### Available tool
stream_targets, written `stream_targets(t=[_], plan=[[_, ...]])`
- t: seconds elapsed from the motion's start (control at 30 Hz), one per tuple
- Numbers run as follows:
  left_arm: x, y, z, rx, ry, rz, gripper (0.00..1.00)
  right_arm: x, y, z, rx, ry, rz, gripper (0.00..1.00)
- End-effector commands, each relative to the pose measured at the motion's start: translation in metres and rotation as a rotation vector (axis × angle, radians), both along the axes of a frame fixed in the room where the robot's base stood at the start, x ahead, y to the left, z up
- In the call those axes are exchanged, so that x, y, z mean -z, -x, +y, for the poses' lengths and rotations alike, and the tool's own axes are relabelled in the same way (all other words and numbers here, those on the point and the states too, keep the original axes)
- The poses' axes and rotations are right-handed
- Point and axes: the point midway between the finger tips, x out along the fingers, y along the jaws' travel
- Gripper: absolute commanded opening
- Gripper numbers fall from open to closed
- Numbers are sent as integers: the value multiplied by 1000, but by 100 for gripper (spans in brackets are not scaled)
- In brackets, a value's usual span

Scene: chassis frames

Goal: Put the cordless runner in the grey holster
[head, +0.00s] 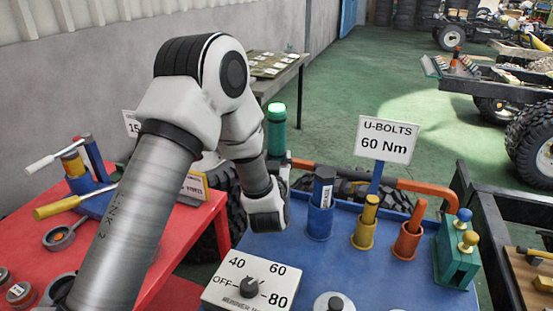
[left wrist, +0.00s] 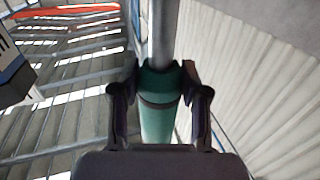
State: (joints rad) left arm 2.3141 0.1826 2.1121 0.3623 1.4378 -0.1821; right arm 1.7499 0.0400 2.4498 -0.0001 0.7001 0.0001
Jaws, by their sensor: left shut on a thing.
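My left gripper (head: 277,158) is shut on a green cylindrical tool, which looks like the cordless runner (head: 277,132). It holds the tool upright, above and behind the far left corner of the blue bench. In the left wrist view the runner (left wrist: 158,108) sits between the two dark fingers (left wrist: 160,100), with a grey shaft running away from its green body. The lower part of the tool is hidden in the head view by my wrist. I cannot make out a grey holster for certain. My right gripper is not in view.
On the blue bench (head: 290,255) stand a blue holder (head: 319,222) with a dark tool, a yellow holder (head: 363,233), an orange holder (head: 407,241) and a green block (head: 455,255). A U-bolts sign (head: 387,139) rises behind them. A dial box (head: 247,283) is in front. A red table (head: 60,270) is left.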

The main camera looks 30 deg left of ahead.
Motion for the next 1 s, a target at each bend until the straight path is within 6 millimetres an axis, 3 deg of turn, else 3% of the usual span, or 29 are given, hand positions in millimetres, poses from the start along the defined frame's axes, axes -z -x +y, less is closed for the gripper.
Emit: stream_targets(t=[0.2,0.23,0.3,0.67,0.77,1.0], plan=[[2,0,0,0,-1,-4,0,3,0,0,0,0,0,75],[3,0,0,0,0,0,52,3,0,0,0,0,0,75],[3,0,0,0,0,0,70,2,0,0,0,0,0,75],[-2,1,0,0,-1,0,70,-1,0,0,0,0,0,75],[1,13,-8,2,-2,2,70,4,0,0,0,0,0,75],[2,67,-38,4,-5,3,70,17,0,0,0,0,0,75]])
